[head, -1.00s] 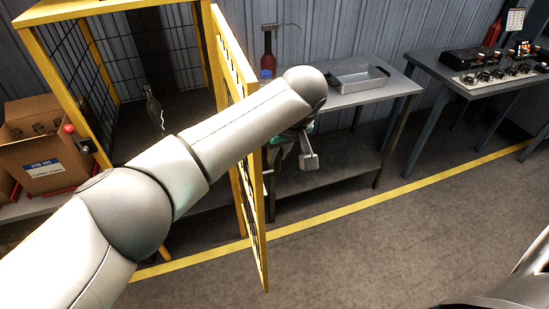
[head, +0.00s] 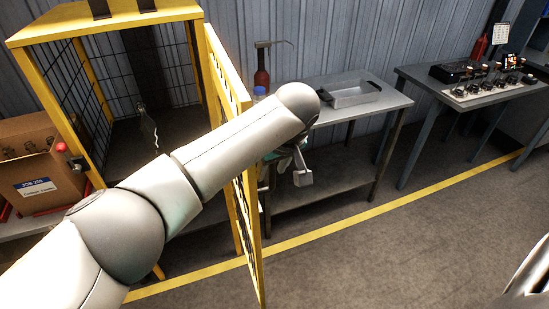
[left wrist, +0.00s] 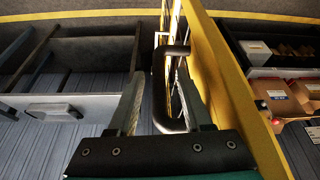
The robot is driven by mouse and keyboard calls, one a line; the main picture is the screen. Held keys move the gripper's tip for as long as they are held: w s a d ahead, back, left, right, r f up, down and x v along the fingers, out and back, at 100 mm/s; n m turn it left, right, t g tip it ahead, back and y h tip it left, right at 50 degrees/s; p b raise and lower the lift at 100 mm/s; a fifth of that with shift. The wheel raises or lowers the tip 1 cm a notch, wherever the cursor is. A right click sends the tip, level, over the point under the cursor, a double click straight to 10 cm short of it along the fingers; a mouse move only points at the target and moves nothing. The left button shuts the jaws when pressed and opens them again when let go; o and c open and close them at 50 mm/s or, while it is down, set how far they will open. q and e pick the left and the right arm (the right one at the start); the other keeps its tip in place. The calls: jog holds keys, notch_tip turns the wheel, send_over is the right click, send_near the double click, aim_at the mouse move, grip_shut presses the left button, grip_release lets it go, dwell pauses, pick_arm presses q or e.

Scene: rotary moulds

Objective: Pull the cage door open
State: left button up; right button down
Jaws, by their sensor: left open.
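The cage door (head: 222,72), a yellow frame with dark mesh, stands swung out from the yellow cage (head: 50,32), leaving the cage front open. My left arm crosses in front of the door and hides part of it. My left gripper (head: 298,165) is partly hidden behind that arm, on the door's right side. In the left wrist view, my open left gripper (left wrist: 160,72) has a finger on each side of the black door handle (left wrist: 160,88). The yellow door edge (left wrist: 212,75) runs just right of the fingers. I cannot tell whether the fingers touch the handle.
A dark bottle (head: 148,125) stands inside the cage. A cardboard box (head: 38,165) is at the left. A metal table (head: 395,101) with a grey tray (head: 352,96) is behind the door. Another table (head: 425,80) stands at the right. The floor (head: 400,235) in front is clear.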

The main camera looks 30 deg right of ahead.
pick_arm(q)
jog(key=v, duration=1.5)
jog(key=shift+p, duration=0.3)
